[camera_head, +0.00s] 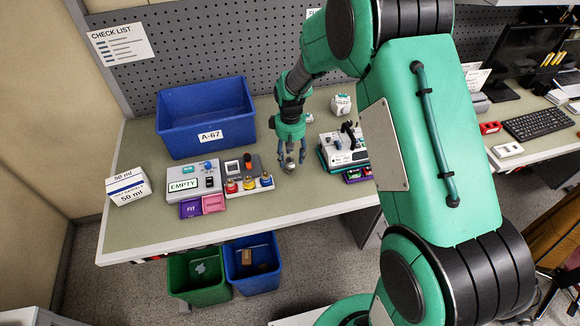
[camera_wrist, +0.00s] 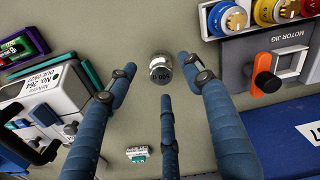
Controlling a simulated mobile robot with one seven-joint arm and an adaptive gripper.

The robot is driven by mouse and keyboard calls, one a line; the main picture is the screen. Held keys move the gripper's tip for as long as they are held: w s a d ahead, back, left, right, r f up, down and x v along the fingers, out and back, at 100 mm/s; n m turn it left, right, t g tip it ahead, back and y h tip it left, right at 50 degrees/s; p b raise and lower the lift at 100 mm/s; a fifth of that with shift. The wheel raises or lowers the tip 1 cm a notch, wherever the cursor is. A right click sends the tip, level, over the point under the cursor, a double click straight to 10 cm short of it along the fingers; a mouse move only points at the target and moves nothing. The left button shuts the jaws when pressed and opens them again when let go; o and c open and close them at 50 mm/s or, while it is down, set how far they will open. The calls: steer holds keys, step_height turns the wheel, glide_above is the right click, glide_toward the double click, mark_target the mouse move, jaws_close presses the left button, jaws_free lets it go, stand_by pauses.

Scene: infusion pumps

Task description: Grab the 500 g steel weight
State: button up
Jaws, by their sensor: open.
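The steel weight (camera_wrist: 160,66) is a small shiny cylinder with a knob and dark lettering. It stands on the bench top between and beyond my spread fingers in the wrist view, not touched by them as far as I can see. In the head view a small metallic shape by my fingertips (camera_head: 288,166) is probably the weight, partly hidden by the fingers. My gripper (camera_wrist: 161,84) is open and empty, its three blue fingers pointing down around the area of the weight. It also shows in the head view (camera_head: 291,158), low over the bench.
A motor jig (camera_wrist: 275,70) with coloured knobs stands on one side, an infusion pump (camera_head: 342,148) on the other. A blue bin (camera_head: 205,115), a 50 ml box (camera_head: 127,187) and an EMPTY-labelled device (camera_head: 193,180) stand left.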

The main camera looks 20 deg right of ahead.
mark_target(290, 160)
steer(key=shift+f, duration=0.1)
steer(key=shift+f+b, duration=0.45)
steer(key=shift+f, duration=2.05)
jaws_close()
